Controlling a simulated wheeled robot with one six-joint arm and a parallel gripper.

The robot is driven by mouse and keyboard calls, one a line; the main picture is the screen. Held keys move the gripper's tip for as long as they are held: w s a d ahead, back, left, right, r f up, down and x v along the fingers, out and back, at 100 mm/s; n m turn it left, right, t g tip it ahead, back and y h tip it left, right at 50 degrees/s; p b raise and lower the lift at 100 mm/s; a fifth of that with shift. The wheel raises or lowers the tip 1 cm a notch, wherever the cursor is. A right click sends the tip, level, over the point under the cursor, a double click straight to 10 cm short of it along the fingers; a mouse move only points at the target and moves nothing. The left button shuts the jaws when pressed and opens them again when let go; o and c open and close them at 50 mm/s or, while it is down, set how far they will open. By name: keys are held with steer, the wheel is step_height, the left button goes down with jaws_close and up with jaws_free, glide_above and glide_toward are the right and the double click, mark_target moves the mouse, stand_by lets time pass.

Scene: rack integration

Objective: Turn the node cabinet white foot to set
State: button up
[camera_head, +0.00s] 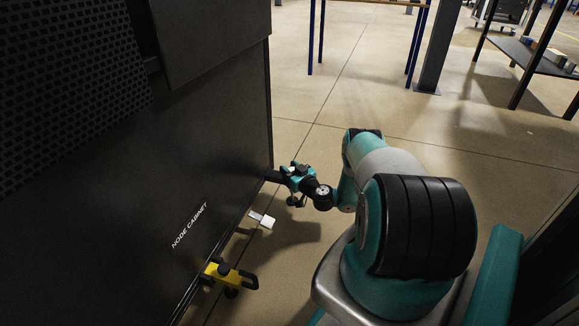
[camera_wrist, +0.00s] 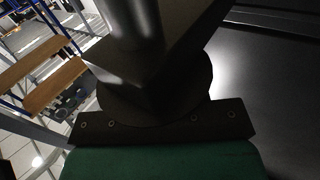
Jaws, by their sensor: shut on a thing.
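The node cabinet (camera_head: 215,150) is a tall black box with a white label, filling the left of the head view. A small white piece (camera_head: 262,219), which looks like the white foot, sticks out low from its right side. My gripper (camera_head: 283,177) is beside the cabinet's far right edge, beyond the white piece and apart from it in the picture. It is shut on a dark bar-like thing (camera_head: 272,176) that reaches to the cabinet edge. In the wrist view, a large dark rounded shape (camera_wrist: 150,85) fills the middle; I cannot tell what it is. The fingertips are hidden.
A yellow piece with black knobs (camera_head: 228,275) sticks out from the cabinet's lower side, nearer than the white piece. Open floor (camera_head: 340,110) lies beyond my arm. A blue-legged table (camera_head: 412,45) and a dark shelf (camera_head: 530,60) stand farther back.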

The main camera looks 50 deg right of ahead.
steer(key=m+h+p, duration=0.1)
steer(key=h+p, duration=0.1)
steer(key=m+g+h+p, duration=0.1)
steer(key=shift+d+r+m+h, duration=0.1)
steer(key=shift+r+m+h, duration=0.2)
steer(key=shift+h, duration=0.1)
steer(key=shift+d+f+m+g+h, duration=0.1)
steer(key=shift+f+m+g+h, duration=0.1)
steer(key=shift+m+g+h, duration=0.3)
steer(key=shift+d+f+m+g+h, duration=0.15)
steer(key=shift+m+g+h, duration=0.15)
steer(key=shift+h, duration=0.3)
steer(key=shift+f+m+h+b, duration=0.2)
steer(key=shift+m+h+b, duration=0.1)
steer(key=shift+h+b, duration=0.15)
steer(key=b, duration=0.1)
steer(key=g+b, duration=0.1)
steer(key=b, duration=0.1)
steer(key=shift+d+f+m+h, duration=0.15)
steer(key=shift+f+m+h, duration=0.1)
steer(key=shift+m+h, duration=0.1)
steer(key=b, duration=0.3)
steer(key=shift+d, duration=0.1)
steer(key=m+g+h+b, duration=0.1)
steer(key=b, duration=0.2)
steer(key=shift+s+r+b, duration=0.1)
steer(key=shift+r+b, duration=0.1)
steer(key=shift+b, duration=0.1)
